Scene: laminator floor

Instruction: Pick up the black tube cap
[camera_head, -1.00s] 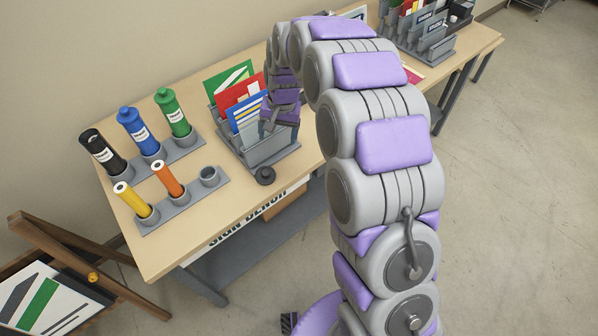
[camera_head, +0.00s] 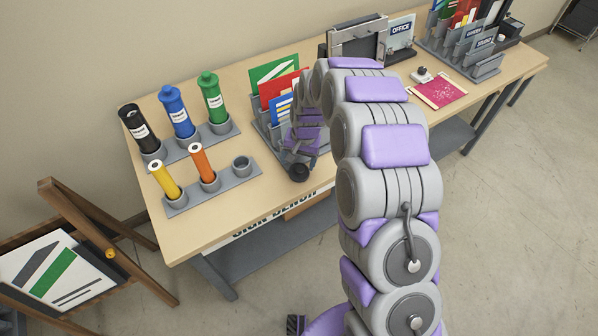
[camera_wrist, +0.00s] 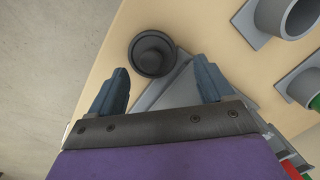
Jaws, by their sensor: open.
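The black tube cap (camera_head: 299,172) lies on the bench top near its front edge, just in front of the grey sign rack. In the wrist view the cap (camera_wrist: 152,54) is round with a raised knob, and stands just beyond the fingertips, roughly midway between them. My gripper (camera_wrist: 160,78) is open and empty, its two blue-grey fingers spread apart. In the head view my gripper (camera_head: 300,155) is low, just behind the cap and partly overlapping the rack. Its fingertips are hard to make out there.
A grey holder (camera_head: 212,186) carries a yellow and an orange tube plus an empty cup (camera_head: 241,167). Behind it a second holder (camera_head: 190,145) carries black, blue and green tubes. The sign rack (camera_head: 270,133) is close beside my gripper. The bench's front edge is near the cap.

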